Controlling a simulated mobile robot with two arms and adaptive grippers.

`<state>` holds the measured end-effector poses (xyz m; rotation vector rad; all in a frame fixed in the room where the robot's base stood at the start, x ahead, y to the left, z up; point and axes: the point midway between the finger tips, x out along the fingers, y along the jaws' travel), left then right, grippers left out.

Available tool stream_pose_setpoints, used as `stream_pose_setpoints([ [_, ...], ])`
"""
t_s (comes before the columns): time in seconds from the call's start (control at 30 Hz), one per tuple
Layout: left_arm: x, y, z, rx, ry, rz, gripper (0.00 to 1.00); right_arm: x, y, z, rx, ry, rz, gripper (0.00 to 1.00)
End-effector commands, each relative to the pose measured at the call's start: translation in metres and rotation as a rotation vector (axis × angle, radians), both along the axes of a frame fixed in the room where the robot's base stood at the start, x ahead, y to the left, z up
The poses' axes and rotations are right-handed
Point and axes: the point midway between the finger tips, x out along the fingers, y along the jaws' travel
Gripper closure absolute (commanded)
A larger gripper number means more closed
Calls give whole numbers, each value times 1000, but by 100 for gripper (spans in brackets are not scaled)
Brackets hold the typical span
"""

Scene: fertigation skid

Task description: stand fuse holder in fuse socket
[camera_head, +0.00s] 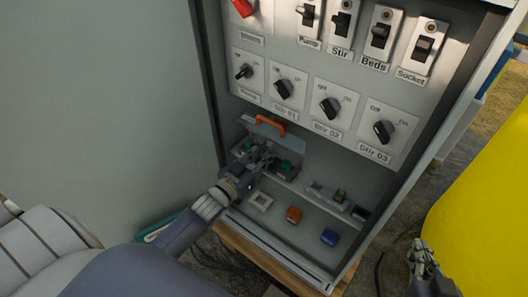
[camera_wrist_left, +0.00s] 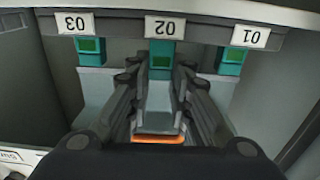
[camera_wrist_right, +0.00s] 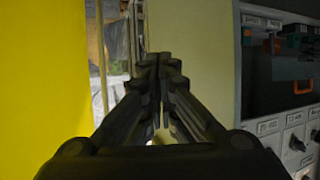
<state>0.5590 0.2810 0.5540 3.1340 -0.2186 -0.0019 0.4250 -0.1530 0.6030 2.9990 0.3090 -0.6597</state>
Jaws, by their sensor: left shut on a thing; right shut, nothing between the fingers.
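Three teal blocks, which look like fuse holders, show at a grey rail (camera_wrist_left: 205,33) with upside-down labels 03, 02 and 01 in the left wrist view. My left gripper (camera_head: 264,160) is shut on the middle fuse holder (camera_wrist_left: 161,60), under label 02, with its fingers on both sides. I cannot tell whether this holder is fully seated; its socket is hidden. The other blocks stand at 03 (camera_wrist_left: 90,50) and 01 (camera_wrist_left: 232,60). My right gripper (camera_head: 420,250) is shut and empty, outside the cabinet at the lower right.
A pale panel with an orange handle (camera_head: 270,125) stands just behind my left gripper. Switches and knobs (camera_head: 330,107) are above. A yellow surface (camera_head: 490,200) is at right.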

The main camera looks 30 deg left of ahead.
Motion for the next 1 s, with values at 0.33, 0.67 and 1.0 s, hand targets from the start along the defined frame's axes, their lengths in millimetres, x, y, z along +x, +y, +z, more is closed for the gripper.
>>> stream_pose_setpoints([
  [0.33,0,0,-3,0,-1,0,99,4,2,6,4,-33,5,100],
  [0.67,0,0,-5,0,-1,0,99,6,3,10,11,-60,7,100],
  [1.0,0,0,-7,0,-1,0,99,8,5,15,18,-89,9,100],
])
